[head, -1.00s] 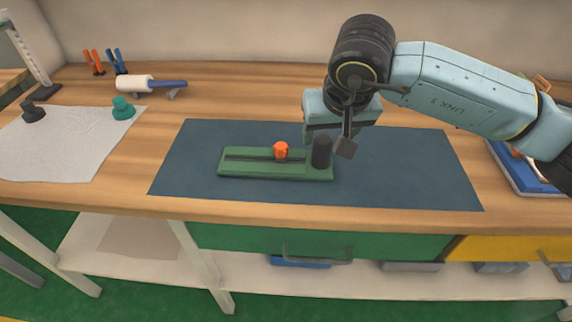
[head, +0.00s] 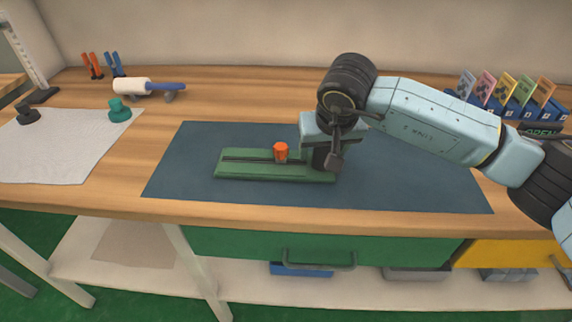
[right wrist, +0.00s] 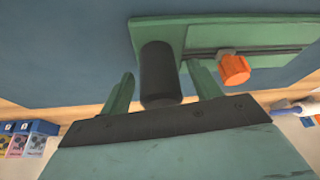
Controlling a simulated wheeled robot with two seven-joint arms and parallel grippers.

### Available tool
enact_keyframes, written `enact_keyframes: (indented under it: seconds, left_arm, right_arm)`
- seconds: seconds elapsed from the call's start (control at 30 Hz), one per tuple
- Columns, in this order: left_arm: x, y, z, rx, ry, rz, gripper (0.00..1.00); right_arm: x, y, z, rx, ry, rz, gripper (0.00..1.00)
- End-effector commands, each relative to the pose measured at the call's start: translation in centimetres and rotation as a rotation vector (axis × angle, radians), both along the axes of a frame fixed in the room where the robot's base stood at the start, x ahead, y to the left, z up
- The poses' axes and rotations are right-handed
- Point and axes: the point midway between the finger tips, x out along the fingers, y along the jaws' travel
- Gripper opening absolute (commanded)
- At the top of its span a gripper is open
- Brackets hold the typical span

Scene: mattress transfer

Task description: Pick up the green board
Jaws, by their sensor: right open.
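The green board (head: 250,167) lies flat on the dark blue mat (head: 400,180) in the head view, with a slot along it. An orange knob (head: 281,152) stands on the slot. A black cylinder (right wrist: 161,75) stands at the board's right end; in the head view it is mostly hidden by my gripper. My right gripper (head: 322,160) is over that end. In the right wrist view its two green fingers (right wrist: 163,88) are open, one on each side of the black cylinder, with gaps showing. The board (right wrist: 200,32) also shows there. My left gripper is not in view.
A grey cloth (head: 60,145) with a dark knob and a teal knob (head: 119,109) lies at the left. A card rack (head: 510,100) is at the back right. The mat right of the board is clear.

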Motion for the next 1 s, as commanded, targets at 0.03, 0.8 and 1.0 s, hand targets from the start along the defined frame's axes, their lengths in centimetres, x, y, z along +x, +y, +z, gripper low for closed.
enact_keyframes:
  seconds: [0.03,0.8,1.0]
  left_arm:
    - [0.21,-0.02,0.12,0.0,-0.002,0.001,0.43]
    - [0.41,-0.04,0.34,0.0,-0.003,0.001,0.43]
    - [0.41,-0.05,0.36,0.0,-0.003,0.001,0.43]
  right_arm:
    - [0.08,0.04,-0.25,0.001,0.0,0.0,0.63]
    - [0.16,0.08,-0.18,0.002,-0.003,0.001,0.0]
    - [0.17,0.07,-0.07,0.002,-0.003,0.001,0.0]
